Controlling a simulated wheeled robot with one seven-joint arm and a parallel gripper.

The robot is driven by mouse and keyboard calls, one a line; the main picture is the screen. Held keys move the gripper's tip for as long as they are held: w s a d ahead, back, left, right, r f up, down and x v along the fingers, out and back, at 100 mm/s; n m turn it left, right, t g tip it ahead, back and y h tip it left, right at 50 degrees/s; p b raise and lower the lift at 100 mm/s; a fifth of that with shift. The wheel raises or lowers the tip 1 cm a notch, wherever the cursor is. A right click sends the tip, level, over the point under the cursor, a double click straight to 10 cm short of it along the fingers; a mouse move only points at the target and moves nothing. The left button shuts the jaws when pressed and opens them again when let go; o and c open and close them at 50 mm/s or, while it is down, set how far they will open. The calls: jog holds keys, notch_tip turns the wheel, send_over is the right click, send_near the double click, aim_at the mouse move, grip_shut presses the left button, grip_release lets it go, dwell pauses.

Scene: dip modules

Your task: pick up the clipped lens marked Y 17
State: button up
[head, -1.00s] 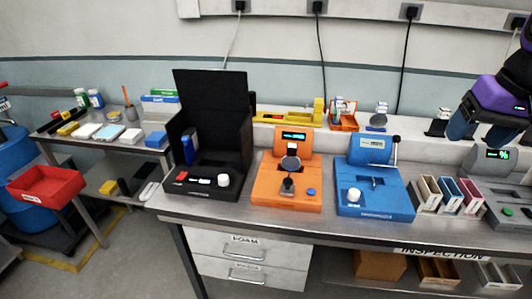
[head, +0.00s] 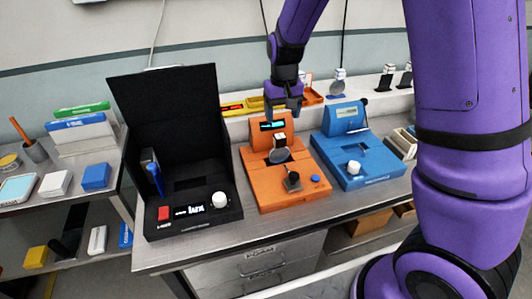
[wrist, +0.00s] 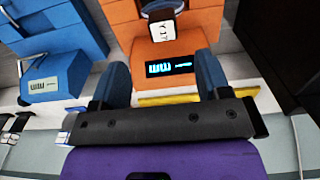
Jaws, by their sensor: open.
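The clipped lens marked Y 17 shows its white tag (wrist: 163,28) in the wrist view, in front of the orange module. In the head view a round grey lens (head: 280,155) stands at the middle of the orange module (head: 262,190), below its lit display; its mark is not readable there. My gripper (head: 284,108) is above the back of the orange module, pointing down. In the wrist view my gripper (wrist: 160,70) has its two blue fingers wide apart with nothing between them. The tag lies just beyond the fingers, roughly centred between them.
A black open-lidded box (head: 190,205) stands left of the orange module and a blue module (head: 360,160) stands right. Yellow and orange trays (head: 312,96) and small stands (head: 386,78) are on the back ledge. The bench's front edge (head: 200,250) is bare.

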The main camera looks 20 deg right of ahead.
aim_at(280, 136)
jog(key=f, duration=1)
jog(key=shift+a+f, duration=0.15)
jog(key=shift+a, duration=0.05)
jog(key=c, duration=1.3)
